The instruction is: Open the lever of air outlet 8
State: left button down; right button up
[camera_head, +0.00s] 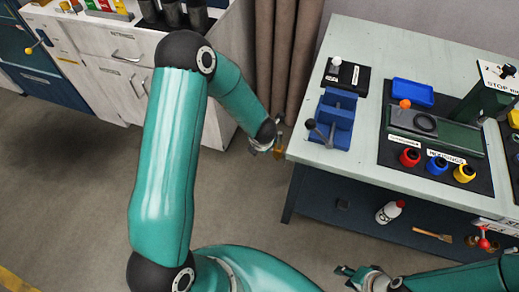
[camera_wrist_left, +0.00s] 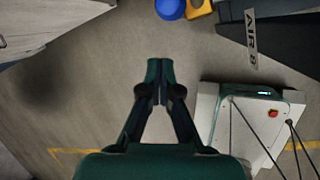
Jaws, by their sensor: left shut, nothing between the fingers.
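A blue rounded part (camera_wrist_left: 170,8) and a yellow-orange part (camera_wrist_left: 199,8) are cut off by the top edge there; I cannot tell whether either is the lever. My left gripper (camera_wrist_left: 160,72) is shut and empty, below and apart from both parts. In the head view its arm ends beside the workbench's left edge, near a small brass-coloured part (camera_head: 279,153). My right gripper (camera_head: 347,275) is low in the head view, away from the bench; its finger gap is unclear.
The pale workbench (camera_head: 365,120) carries a blue vise (camera_head: 333,117), a dark mat and coloured pots. Its lower shelf holds a white bottle (camera_head: 389,212). Drawers (camera_head: 115,45) stand behind on the left. A white box with a red button (camera_wrist_left: 272,113) is right of my left gripper.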

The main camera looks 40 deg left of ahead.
pick_arm(q)
jog(key=v, duration=0.3)
jog(key=w+p+v, duration=0.1)
jog(key=v, duration=0.1)
jog(key=shift+s+a+r, duration=0.1)
jog(key=shift+s+r, duration=0.05)
jog(key=shift+r, duration=0.4)
jog(key=shift+f, duration=0.1)
